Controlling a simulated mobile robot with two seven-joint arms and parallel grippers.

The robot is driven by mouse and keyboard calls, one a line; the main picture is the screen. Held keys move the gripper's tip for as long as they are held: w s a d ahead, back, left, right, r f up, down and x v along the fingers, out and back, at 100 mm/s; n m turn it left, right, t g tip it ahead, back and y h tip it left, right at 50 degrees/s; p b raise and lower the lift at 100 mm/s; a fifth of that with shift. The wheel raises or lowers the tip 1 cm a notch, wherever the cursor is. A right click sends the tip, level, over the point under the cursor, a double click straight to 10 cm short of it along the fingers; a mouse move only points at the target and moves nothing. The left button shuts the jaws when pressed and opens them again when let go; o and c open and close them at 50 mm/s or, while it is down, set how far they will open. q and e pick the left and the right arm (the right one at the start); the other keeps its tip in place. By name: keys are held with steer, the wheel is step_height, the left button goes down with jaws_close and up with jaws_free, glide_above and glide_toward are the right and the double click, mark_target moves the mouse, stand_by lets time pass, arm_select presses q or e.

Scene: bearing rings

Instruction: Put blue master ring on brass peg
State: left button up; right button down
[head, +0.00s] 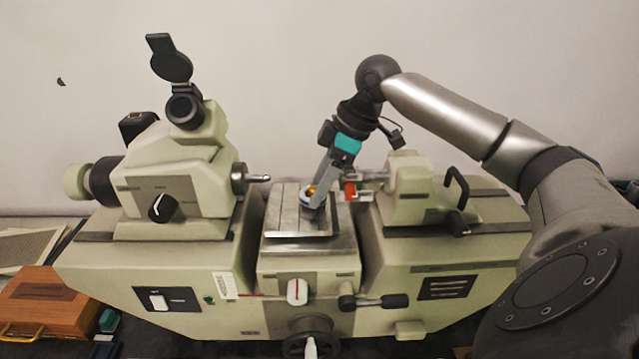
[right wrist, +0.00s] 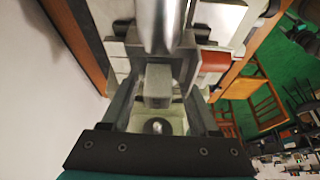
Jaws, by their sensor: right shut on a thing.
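My right gripper (head: 316,200) reaches down over the metal stage in the middle of the measuring machine. It is shut on the blue master ring (head: 307,204), which shows only as a small bluish rim at the fingertips. A small brass-coloured spot, the brass peg (head: 311,190), shows right at the ring and fingers. I cannot tell whether the ring is around the peg or just above it. In the right wrist view the two fingers (right wrist: 160,105) flank a grey metal block, and the ring cannot be made out. My left gripper is not in view.
The slotted stage (head: 285,222) has bare metal left of the gripper. A spindle (head: 257,178) points in from the left head, and a red-marked part (head: 350,190) of the right tailstock (head: 410,180) stands close to the gripper. A wooden case (head: 45,300) lies at lower left.

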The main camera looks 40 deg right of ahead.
steer(key=shift+f, duration=0.3)
steer(key=shift+c, duration=0.3)
jaws_free()
step_height(320, 180, up, 8)
steer(key=p, duration=0.9)
steer(key=shift+r+p, duration=0.25)
steer(key=shift+p, duration=0.1)
stand_by(0.5)
